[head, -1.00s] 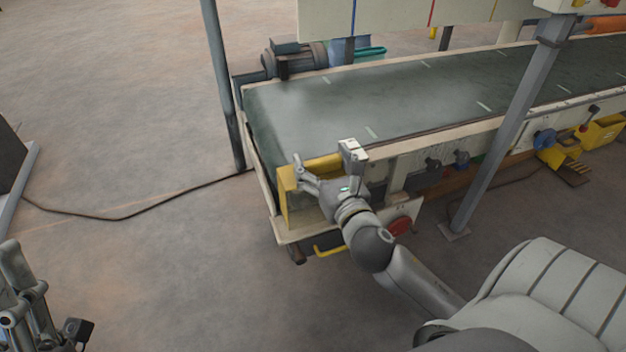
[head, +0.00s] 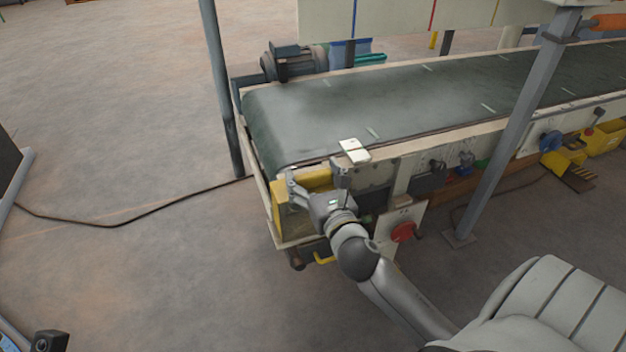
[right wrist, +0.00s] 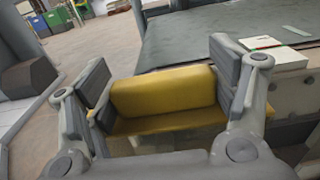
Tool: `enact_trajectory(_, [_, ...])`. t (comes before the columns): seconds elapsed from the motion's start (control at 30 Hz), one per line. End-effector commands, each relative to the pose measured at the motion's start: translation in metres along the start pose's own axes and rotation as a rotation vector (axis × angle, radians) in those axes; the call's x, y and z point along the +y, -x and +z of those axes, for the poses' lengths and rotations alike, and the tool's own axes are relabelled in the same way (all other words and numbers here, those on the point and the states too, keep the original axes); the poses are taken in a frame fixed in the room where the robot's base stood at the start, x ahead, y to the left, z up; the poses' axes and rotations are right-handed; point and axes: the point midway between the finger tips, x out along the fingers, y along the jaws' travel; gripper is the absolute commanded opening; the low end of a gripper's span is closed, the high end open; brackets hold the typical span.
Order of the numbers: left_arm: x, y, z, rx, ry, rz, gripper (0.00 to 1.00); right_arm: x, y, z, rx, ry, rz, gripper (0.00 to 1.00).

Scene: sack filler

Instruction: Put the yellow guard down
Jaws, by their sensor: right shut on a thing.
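The yellow guard (head: 317,183) is at the near left corner of the conveyor, beside the belt's end roller. My right gripper (head: 315,190) is shut on it, with a finger at each end. In the right wrist view the guard (right wrist: 165,90) lies between the two finger pads (right wrist: 164,95). I cannot tell whether the guard rests on the conveyor frame or hangs just clear of it.
The conveyor's dark green belt (head: 400,105) runs to the upper right. A small white box (head: 354,150) lies on its near edge. A grey post (head: 503,125) stands in front. A cable (head: 130,220) crosses the open floor at left.

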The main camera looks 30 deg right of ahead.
Motion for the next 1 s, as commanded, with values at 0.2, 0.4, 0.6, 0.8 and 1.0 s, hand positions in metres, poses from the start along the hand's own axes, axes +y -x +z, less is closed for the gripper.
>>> enact_trajectory(0.2, [0.0, 0.0, 0.0, -0.001, 0.0, 0.0, 0.4, 0.0, 0.0, 0.0, -0.002, 0.001, 0.0, 0.42])
enact_trajectory(0.4, [0.0, -0.001, 0.0, 0.001, 0.0, 0.001, 0.4, 0.0, 0.0, -0.001, 0.0, 0.001, 0.0, 0.99])
enact_trajectory(0.6, [0.0, -0.001, 0.0, 0.001, 0.0, 0.001, 0.4, 0.0, 0.0, -0.001, 0.0, 0.0, 0.0, 1.0])
enact_trajectory(0.8, [0.0, -0.002, 0.0, 0.002, 0.0, 0.001, 0.4, 0.0, 0.0, 0.001, -0.001, 0.0, 0.0, 1.0])
enact_trajectory(1.0, [0.0, -0.005, -0.003, 0.006, 0.0, 0.0, 0.4, 0.0, 0.015, 0.001, 0.003, -0.001, 0.001, 1.0])
